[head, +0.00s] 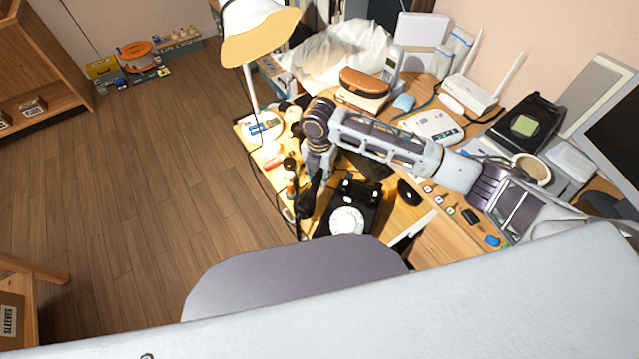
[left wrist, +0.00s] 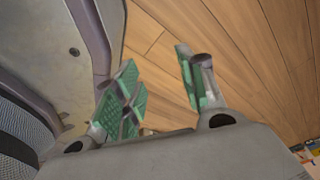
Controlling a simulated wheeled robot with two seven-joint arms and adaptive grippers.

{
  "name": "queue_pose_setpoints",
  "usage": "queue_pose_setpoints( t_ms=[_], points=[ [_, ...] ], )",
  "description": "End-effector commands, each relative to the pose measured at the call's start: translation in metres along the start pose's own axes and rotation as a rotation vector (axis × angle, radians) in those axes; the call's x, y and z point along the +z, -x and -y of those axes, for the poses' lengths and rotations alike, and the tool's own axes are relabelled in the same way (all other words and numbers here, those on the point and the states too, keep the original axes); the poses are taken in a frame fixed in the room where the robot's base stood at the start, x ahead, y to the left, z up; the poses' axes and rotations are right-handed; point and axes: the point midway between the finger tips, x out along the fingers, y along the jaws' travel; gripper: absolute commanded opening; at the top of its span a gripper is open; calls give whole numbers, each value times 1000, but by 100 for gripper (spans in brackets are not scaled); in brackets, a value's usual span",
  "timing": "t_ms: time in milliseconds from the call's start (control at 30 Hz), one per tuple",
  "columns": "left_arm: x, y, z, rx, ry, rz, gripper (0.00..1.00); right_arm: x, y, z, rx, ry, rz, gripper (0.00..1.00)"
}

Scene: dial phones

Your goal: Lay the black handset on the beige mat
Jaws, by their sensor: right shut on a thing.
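The black dial phone (head: 347,216) with its white dial stands near the front edge of the wooden desk in the head view. My right gripper (head: 313,183) is shut on the black handset (head: 304,204), which hangs steeply tilted just left of the phone near the desk's left edge. The gripper's fingers are dark and hard to separate from the handset. I cannot make out the beige mat clearly; my right arm covers part of the desk. In the left wrist view my left gripper (left wrist: 163,92) is open and empty, its green pads apart above wooden floor.
A lamp (head: 259,30) stands at the desk's far left. A white desk phone (head: 432,126), a mouse (head: 409,192) and a mug (head: 531,170) crowd the right side.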

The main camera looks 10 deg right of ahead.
Motion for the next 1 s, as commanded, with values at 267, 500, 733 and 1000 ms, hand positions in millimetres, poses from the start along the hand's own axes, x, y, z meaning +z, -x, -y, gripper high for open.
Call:
queue_pose_setpoints(
  t_ms=[267, 500, 733, 1000],
  points=[
    [0, -3, -1, 1, 1, 4, 40, 0, -25, 0, -1, -1, -1, 0],
    [-16, 0, -4, 5, 4, -15, 40, 0, -48, 0, -1, 1, -1, 0],
    [-20, 2, -8, 9, 7, -20, 40, 0, -49, 0, 1, 1, 0, 0],
    [-10, 1, -9, 9, 7, -8, 40, 0, -52, 0, 0, 0, 0, 29]
  ],
)
